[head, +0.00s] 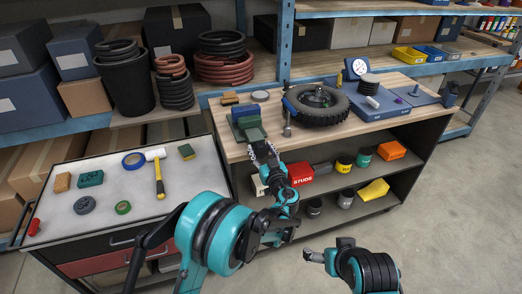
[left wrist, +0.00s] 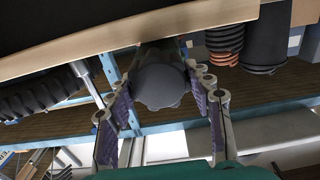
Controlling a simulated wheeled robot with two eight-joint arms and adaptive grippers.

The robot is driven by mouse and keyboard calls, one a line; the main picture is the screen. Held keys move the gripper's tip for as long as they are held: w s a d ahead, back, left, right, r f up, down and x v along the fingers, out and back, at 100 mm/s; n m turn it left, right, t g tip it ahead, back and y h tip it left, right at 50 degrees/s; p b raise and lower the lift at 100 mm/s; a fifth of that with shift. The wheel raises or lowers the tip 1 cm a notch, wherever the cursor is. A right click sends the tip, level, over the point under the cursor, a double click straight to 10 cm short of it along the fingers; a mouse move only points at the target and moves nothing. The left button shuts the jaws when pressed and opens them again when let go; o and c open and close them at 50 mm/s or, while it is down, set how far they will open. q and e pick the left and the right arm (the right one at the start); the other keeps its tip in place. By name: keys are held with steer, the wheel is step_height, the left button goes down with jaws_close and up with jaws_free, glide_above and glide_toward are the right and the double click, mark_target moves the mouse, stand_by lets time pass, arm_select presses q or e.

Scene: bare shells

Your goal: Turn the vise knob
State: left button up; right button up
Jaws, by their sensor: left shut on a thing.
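The vise (head: 246,122), blue and dark green, stands at the front left of the wooden workbench (head: 350,140). Its grey, lobed round knob (left wrist: 162,86) faces me in the left wrist view. My left gripper (head: 264,152) reaches up to the front of the vise from below. In the left wrist view its two fingers (left wrist: 162,105) stand on either side of the knob, shut on it. In the head view the knob is hidden by the gripper. My right gripper (head: 328,252) is low at the bottom right, away from the bench; its jaw opening is unclear.
A tire (head: 316,106) lies on the bench right of the vise, with a small post (head: 287,120) between. The shelf below holds a red box (head: 299,173) and several cans. A tool cart (head: 110,180) with a hammer (head: 158,175) stands left. Floor at right is clear.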

arm_select(q)
steer(key=shift+m, duration=0.4)
steer(key=m+b, duration=0.1)
steer(key=m, duration=0.3)
steer(key=shift+d, duration=0.1)
steer(key=m, duration=0.5)
steer(key=shift+f+b, duration=0.1)
steer(key=shift+b, duration=0.25)
steer(key=m, duration=0.4)
steer(key=shift+d+m, duration=0.1)
steer(key=shift+m, duration=0.3)
steer(key=shift+f+m+b, duration=0.15)
steer(key=shift+m+b, duration=0.3)
steer(key=shift+m, duration=2.15)
steer(key=o, duration=1.1)
steer(key=shift+o, duration=0.2)
